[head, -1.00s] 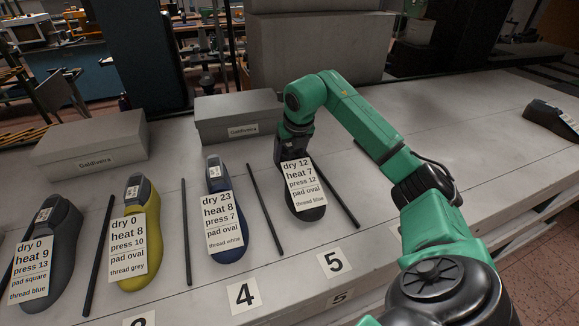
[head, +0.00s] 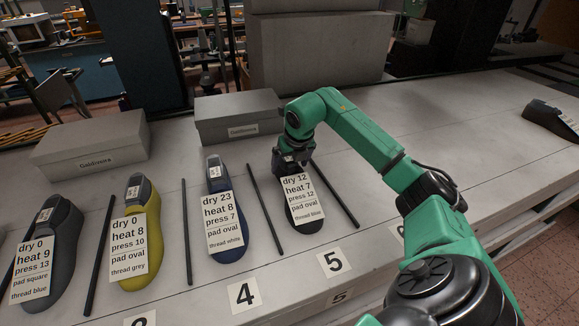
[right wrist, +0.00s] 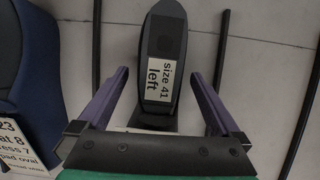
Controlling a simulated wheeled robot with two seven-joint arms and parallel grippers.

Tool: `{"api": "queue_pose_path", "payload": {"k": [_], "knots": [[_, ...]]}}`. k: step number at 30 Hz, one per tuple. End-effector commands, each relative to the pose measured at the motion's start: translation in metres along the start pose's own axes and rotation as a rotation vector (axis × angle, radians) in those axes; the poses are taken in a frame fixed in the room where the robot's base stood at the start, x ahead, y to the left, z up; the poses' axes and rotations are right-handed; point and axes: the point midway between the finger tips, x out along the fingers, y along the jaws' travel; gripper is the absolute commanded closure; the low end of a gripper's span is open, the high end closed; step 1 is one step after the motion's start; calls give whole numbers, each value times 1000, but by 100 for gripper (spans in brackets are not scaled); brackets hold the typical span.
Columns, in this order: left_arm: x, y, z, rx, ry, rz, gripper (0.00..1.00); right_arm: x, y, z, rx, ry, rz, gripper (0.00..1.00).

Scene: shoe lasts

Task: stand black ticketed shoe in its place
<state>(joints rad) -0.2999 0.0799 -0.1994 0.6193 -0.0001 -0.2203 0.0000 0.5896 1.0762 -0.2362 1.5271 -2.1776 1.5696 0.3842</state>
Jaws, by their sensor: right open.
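The black ticketed shoe (head: 303,226) lies sole-down in the space behind the number 5 card, between two dark rods. Its ticket (head: 302,199) reads dry 12, heat 7, press 12, pad oval, thread blue. My right gripper (head: 291,167) is at the shoe's far end. In the right wrist view the open fingers (right wrist: 159,75) stand on either side of the shoe (right wrist: 166,22), with gaps to it. A "size 41 left" label (right wrist: 161,80) shows there. My left gripper is not in view.
A blue shoe (head: 228,240), a yellow shoe (head: 151,200) and a grey shoe (head: 62,235) with tickets lie to the left. Rods (head: 265,210) divide the places. Grey boxes (head: 237,117) stand behind. Another dark shoe (head: 545,117) lies far right; the bench between is largely clear.

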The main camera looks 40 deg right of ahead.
Motion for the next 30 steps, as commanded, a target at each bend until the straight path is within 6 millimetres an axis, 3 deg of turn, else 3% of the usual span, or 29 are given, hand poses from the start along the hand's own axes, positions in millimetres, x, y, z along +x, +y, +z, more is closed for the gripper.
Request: {"api": "queue_pose_path", "payload": {"k": [9,12,23,30], "knots": [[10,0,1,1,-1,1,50,-83,0,0,-1,-6,0,0],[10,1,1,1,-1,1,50,-99,0,1,-1,-5,0,0],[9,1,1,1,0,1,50,-107,0,0,-2,-1,-1,0],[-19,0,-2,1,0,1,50,-132,0,10,-1,-1,-1,0]]}}
